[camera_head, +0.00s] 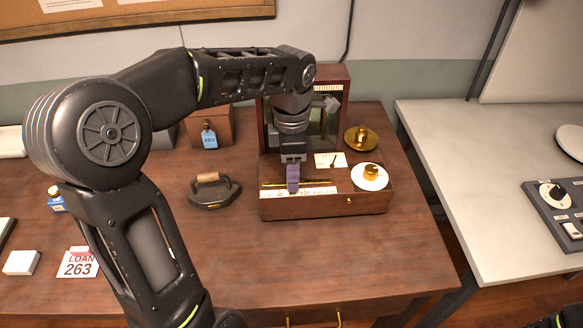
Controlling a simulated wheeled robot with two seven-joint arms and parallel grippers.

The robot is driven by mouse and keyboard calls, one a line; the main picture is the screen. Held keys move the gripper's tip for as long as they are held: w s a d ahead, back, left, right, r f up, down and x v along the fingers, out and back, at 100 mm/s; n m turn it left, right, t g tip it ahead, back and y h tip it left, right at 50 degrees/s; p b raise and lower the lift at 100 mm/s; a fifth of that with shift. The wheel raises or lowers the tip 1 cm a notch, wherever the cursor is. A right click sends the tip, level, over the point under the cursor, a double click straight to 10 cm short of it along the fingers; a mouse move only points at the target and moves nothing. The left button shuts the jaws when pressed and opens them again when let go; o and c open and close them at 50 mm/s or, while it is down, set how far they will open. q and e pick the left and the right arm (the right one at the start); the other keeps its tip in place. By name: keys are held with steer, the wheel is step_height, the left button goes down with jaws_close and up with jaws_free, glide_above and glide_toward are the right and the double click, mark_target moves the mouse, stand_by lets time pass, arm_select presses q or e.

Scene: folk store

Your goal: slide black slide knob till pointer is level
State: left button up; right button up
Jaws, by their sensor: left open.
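A wooden scale box (320,207) with a glass-fronted upright case stands on the brown table. A brass beam or rail (318,184) runs along its front above a white numbered strip (310,190). A small white card (330,160) with a dark pointer-like mark lies behind the rail; I cannot tell whether the pointer is level. My left gripper (292,186) points down at the left part of the rail, its fingers open. The black slide knob is not clearly visible; the fingers cover that spot.
A brass pan (361,138) and a white dish with a brass weight (369,177) sit right of my gripper. A flat iron (213,190) with a wooden handle lies to the left. A tagged wooden box (209,126) stands behind it. The table front is largely clear.

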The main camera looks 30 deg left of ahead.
arm_select(q)
steer(key=shift+r+p, duration=2.5)
steer(key=shift+r, duration=1.05)
